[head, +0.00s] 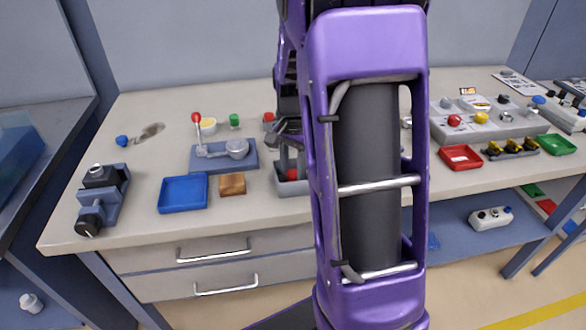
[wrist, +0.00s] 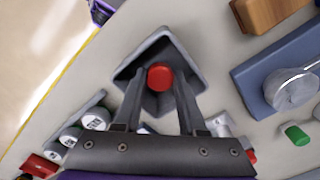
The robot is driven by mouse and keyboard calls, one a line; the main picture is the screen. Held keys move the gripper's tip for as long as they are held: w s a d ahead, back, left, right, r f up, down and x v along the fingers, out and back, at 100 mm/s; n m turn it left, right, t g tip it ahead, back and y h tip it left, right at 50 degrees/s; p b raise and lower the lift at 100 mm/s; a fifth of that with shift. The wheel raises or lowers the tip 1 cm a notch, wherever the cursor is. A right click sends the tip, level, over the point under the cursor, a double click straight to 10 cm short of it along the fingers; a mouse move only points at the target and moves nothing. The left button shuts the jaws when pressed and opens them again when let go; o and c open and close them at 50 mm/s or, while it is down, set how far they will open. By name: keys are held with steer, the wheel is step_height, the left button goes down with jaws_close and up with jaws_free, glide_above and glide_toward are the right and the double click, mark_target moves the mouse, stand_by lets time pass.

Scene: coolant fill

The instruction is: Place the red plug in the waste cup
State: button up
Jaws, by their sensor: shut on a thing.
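The red plug (wrist: 160,76) is between the fingers of my gripper (wrist: 159,88), which is shut on it. In the wrist view the plug lies over the opening of a grey square cup (wrist: 128,72), which I take to be the waste cup. In the head view the red plug (head: 292,174) shows at the opening of the same grey cup (head: 292,189), below my gripper (head: 291,165). My purple arm hides the cup's right side. I cannot tell whether the plug touches the cup's inside.
A wooden block (head: 232,184) and a blue tray (head: 183,194) stand left of the cup. Behind them is a blue-grey fixture (head: 224,157) with a red-knobbed lever. A red tray (head: 461,158) lies to the right.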

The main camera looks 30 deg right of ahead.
mark_target(293, 173)
steer(key=o, duration=1)
steer(key=shift+f, duration=0.1)
steer(key=shift+o, duration=0.2)
step_height(293, 173, up, 12)
steer(key=p, duration=0.2)
steer(key=shift+r, duration=0.2)
